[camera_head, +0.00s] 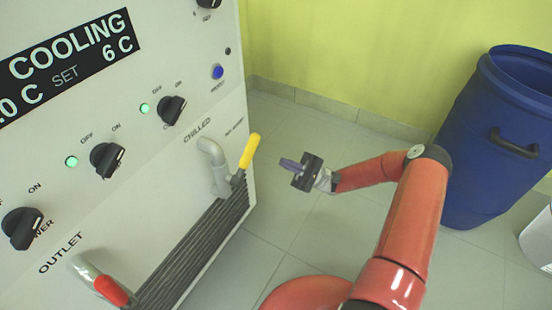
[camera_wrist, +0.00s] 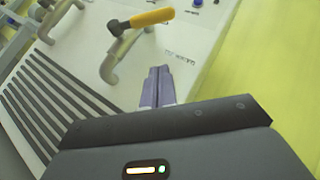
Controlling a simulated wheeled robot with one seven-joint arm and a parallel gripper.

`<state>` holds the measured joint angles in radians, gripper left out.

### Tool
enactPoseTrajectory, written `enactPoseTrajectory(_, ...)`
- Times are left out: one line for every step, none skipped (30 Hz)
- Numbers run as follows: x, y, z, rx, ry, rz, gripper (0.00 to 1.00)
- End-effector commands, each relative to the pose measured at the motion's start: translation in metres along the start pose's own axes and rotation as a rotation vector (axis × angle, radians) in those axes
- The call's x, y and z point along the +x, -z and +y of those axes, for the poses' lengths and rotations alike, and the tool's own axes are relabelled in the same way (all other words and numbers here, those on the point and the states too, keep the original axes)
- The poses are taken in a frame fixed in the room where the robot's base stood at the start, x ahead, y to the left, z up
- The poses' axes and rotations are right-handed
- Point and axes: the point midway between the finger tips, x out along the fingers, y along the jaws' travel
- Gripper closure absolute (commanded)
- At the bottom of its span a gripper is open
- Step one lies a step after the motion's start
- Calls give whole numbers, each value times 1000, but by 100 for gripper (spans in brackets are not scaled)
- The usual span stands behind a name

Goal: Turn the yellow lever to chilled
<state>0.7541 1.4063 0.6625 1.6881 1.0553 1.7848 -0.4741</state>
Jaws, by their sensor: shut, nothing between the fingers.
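The yellow lever (camera_head: 249,151) sits on a grey pipe valve (camera_head: 216,168) at the lower right of the panel in the head view. Its handle slants up and right, toward the small label on the right, which I cannot read clearly. The word CHILLED (camera_head: 197,130) is printed to the left, above the pipe. My gripper (camera_head: 284,163) is shut and empty, to the right of the lever and apart from it. In the wrist view the yellow lever (camera_wrist: 152,17) is at the top, beyond my closed fingers (camera_wrist: 157,75).
A red lever (camera_head: 110,290) is on another pipe at the lower left. Black knobs (camera_head: 107,159) and a blue button (camera_head: 217,72) are on the panel above. A blue barrel (camera_head: 500,140) stands at the right. Grey floor is clear between panel and barrel.

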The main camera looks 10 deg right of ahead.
Motion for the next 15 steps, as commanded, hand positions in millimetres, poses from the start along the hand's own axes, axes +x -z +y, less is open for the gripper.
enactPoseTrajectory(9, -1, 0, 1, -4, -3, 100)
enactPoseTrajectory(14, -1, 0, 2, -5, -4, 100)
enactPoseTrajectory(22, -1, 0, 4, -5, -4, 100)
enactPoseTrajectory(28, -1, 0, 3, -5, -3, 100)
enactPoseTrajectory(35, -1, 0, 4, -6, -4, 100)
enactPoseTrajectory(44, -1, 1, 4, -6, -4, 100)
enactPoseTrajectory(50, -1, 1, 3, -6, -3, 100)
enactPoseTrajectory(57, -1, 1, 4, -6, -3, 100)
enactPoseTrajectory(66, -1, 1, 4, -7, -4, 100)
enactPoseTrajectory(72, -1, 1, 5, -7, -4, 100)
enactPoseTrajectory(78, -1, 1, 4, -7, -3, 100)
enactPoseTrajectory(86, -1, 1, 4, -8, -3, 100)
enactPoseTrajectory(92, -1, 1, 4, -7, -3, 100)
enactPoseTrajectory(96, -4, 1, 3, -6, -2, 100)
enactPoseTrajectory(100, -10, 1, 3, -6, -1, 100)
